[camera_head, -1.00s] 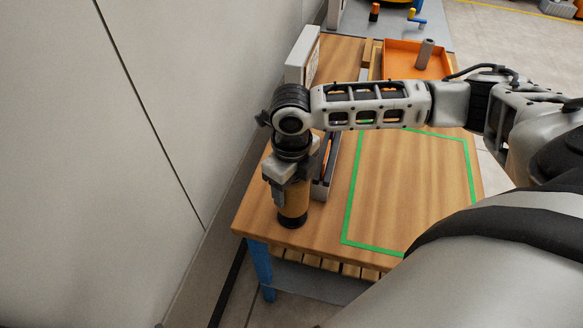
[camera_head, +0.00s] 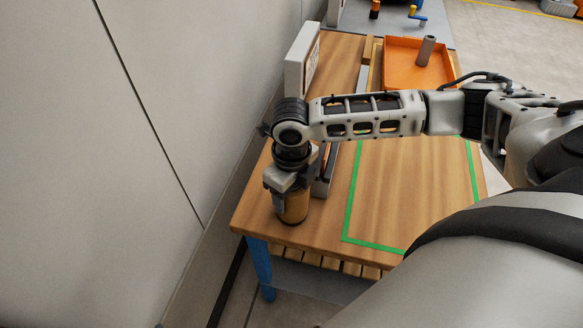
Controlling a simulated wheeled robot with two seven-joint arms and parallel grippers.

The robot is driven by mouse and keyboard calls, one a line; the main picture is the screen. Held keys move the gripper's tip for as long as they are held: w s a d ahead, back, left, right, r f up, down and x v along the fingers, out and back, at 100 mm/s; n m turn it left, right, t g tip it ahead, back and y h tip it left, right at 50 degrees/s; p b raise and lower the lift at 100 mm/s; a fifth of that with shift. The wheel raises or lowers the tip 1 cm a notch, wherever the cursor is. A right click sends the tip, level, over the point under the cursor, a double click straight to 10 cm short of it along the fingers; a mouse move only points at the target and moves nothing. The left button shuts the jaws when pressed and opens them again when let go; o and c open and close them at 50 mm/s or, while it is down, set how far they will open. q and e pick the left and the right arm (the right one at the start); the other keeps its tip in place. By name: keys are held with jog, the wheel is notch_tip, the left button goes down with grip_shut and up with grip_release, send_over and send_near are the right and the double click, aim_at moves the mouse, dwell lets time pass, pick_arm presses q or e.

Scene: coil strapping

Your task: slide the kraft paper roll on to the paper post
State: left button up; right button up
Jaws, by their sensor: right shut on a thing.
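The kraft paper roll (camera_head: 293,208) is a brown upright cylinder at the near left corner of the wooden table. My right gripper (camera_head: 289,184) points down and is shut on the upper part of the roll from above. The roll's lower end is close to the tabletop, with a thin dark edge under it. The paper post cannot be made out; the roll and my gripper may hide it. My left gripper is out of view.
A narrow dark holder (camera_head: 325,175) stands just right of the roll. A green outline (camera_head: 350,195) marks clear tabletop. A white upright panel (camera_head: 301,60) stands at the table's left edge, by the wall. An orange tray (camera_head: 395,75) holds a grey cylinder (camera_head: 427,50).

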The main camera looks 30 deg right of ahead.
jog(key=o, duration=1.8)
jog(key=shift+c, duration=0.2)
jog(key=shift+r, duration=0.1)
notch_tip(320, 180, up, 16)
jog(key=shift+p, duration=0.35)
